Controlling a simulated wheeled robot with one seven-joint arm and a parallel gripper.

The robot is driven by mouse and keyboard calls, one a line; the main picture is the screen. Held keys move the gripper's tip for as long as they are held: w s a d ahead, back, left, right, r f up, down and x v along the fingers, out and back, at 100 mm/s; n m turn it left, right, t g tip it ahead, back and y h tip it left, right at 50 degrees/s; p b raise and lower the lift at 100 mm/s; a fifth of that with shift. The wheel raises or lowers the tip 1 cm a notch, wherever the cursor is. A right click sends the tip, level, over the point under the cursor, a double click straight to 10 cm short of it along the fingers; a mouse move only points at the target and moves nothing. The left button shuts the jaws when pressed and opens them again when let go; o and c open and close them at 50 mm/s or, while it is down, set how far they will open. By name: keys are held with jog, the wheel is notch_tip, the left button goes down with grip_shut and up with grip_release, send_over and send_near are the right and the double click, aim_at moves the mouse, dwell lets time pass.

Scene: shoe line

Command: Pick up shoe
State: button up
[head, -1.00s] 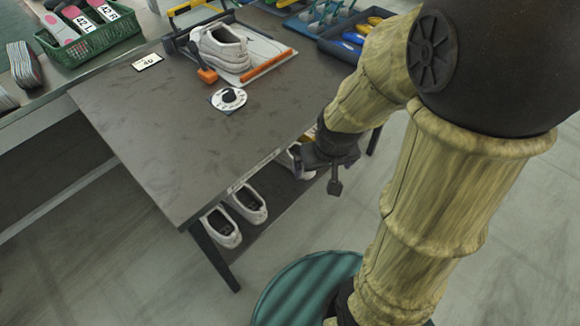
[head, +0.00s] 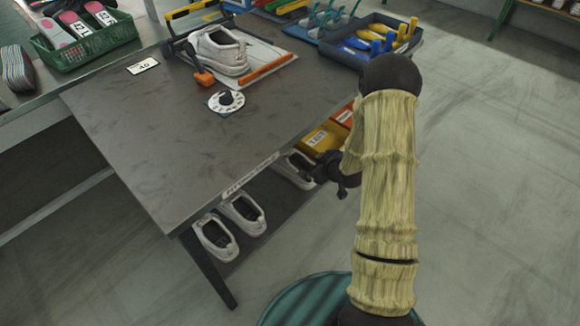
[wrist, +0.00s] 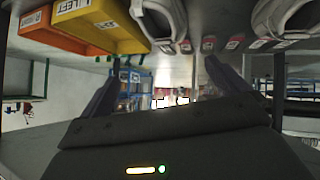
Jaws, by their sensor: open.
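White shoes stand on the shelf under the dark table (head: 150,135): two side by side, a left one (head: 216,238) and a right one (head: 242,214), and another (head: 294,170) farther back, partly hidden by the table edge. Another white shoe (head: 220,52) sits in a fixture on the table top. My gripper (head: 326,172) is beside the shelf, near the farther shoe, partly hidden by my arm. In the wrist view my gripper (wrist: 167,80) is open and empty between its fingers. Two shoes (wrist: 165,18) (wrist: 285,18) show upside down at that view's top.
A yellow bin (head: 322,138) and an orange bin (head: 344,116) stand on the shelf behind the shoes. A dial (head: 226,101) and a label card (head: 142,66) lie on the table. A green basket (head: 85,38) is at upper left. The floor to the right is clear.

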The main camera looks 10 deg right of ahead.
jog(key=f, duration=0.1)
jog(key=f+t+y, duration=0.1)
jog(key=f, duration=0.1)
jog(key=f+t, duration=0.1)
jog(key=f, duration=0.1)
jog(key=shift+w+f+n+y, duration=0.25)
jog(key=shift+n+y, duration=0.15)
jog(key=b+x, duration=0.3)
jog(key=x, duration=0.8)
jog(key=shift+w+f+b, duration=0.15)
jog(key=shift+b, duration=0.25)
jog(key=shift+w+a, duration=0.2)
jog(key=shift+w, duration=0.2)
jog(key=shift+b+x, duration=1.35)
jog(key=shift+x, duration=1.25)
jog(key=shift+a, duration=0.2)
